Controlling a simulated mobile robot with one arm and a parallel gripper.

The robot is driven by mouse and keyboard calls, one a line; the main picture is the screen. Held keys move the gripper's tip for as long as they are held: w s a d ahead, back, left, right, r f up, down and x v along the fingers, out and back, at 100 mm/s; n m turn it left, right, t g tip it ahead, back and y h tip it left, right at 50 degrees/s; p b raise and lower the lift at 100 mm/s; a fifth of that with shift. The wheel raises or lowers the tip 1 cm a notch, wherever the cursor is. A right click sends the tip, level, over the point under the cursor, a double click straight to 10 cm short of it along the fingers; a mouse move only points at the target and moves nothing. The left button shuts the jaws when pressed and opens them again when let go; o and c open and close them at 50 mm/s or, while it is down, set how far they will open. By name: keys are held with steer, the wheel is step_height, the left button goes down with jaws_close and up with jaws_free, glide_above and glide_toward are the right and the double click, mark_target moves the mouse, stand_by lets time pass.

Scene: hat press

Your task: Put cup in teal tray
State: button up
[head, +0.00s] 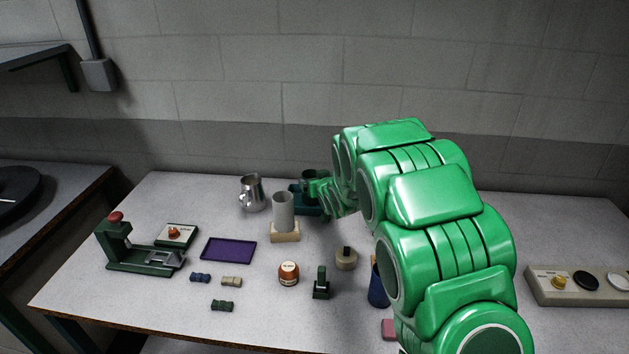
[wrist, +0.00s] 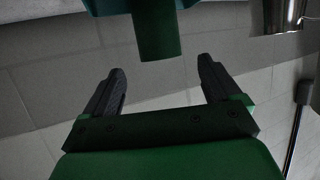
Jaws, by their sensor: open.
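The teal tray (head: 299,203) stands at the back of the table, partly hidden by my gripper. A dark green cup (head: 309,176) is at the tray, and it looks upright in it. In the wrist view, which is upside down, the cup (wrist: 157,30) juts from the teal tray (wrist: 110,6), with its free end toward my gripper. My gripper (wrist: 162,80) is open and empty. The cup's end lies just beyond the gap between the fingertips, apart from both. In the head view my gripper (head: 328,192) is just right of the cup and tray.
A metal pitcher (head: 254,196) and a grey cylinder (head: 283,209) on a pale block stand left of the tray. A purple tray (head: 228,250), a press (head: 135,250), a brown jar (head: 288,273) and a blue container (head: 377,288) are nearer.

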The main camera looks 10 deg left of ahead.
steer(key=shift+v, duration=2)
steer(key=shift+d, duration=0.1)
steer(key=s+d+r+m+g+h, duration=0.2)
steer(key=s+d+r+g+h, duration=0.1)
steer(key=s+d, duration=0.65)
steer(key=s+d+r+m+g+h, duration=0.1)
steer(key=s+d+r+g+h, duration=0.15)
steer(key=s+d, duration=0.65)
steer(key=s+d+r+g, duration=0.1)
steer(key=s+g, duration=0.2)
steer(key=s, duration=1)
steer(key=s+d+r+m+g, duration=0.1)
steer(key=s+r+g, duration=0.1)
steer(key=s, duration=1.1)
steer(key=s+d+r+g, duration=0.1)
steer(key=s+g, duration=0.3)
steer(key=s, duration=0.9)
steer(key=shift+s+d+r+m, duration=0.3)
steer(key=shift+s+d+r, duration=0.05)
steer(key=shift+d+r, duration=0.05)
